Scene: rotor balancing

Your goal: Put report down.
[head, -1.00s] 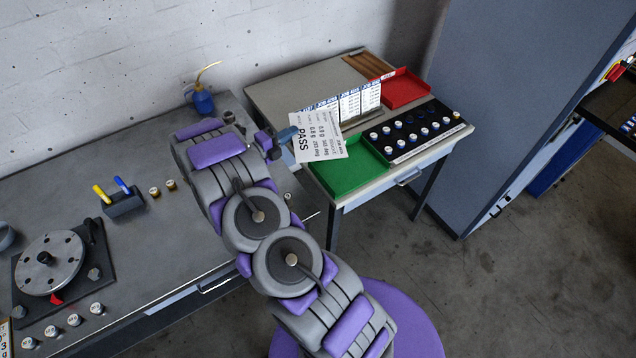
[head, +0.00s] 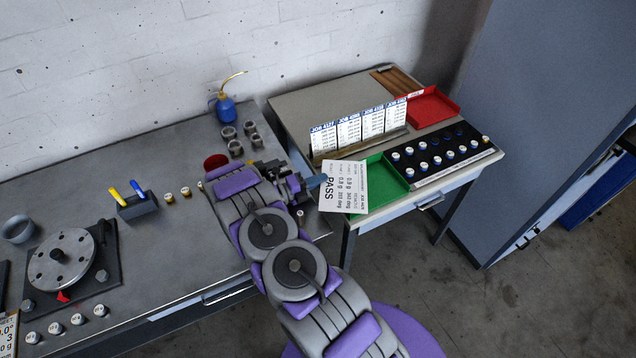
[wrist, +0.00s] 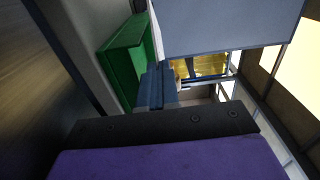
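The report is a white sheet (head: 340,187) marked PASS, with its text turned sideways in the head view. My gripper (head: 316,183), with blue fingertips, is shut on its left edge. The sheet is tilted and overlaps the left part of the green tray (head: 392,186) in the picture; I cannot tell how high above the tray it is. The visible part of the green tray is empty. In the wrist view, the blue fingertips (wrist: 156,86) show beside the green tray (wrist: 124,58). A flat grey-blue surface fills the top there; I cannot tell whether it is the report.
Job cards (head: 361,123) stand in a rack behind the green tray. A red tray (head: 436,106) is at the back right. A black board (head: 428,160) with several white-topped pieces lies right of the green tray. The workbench (head: 160,250) holds a rotor disc (head: 62,258).

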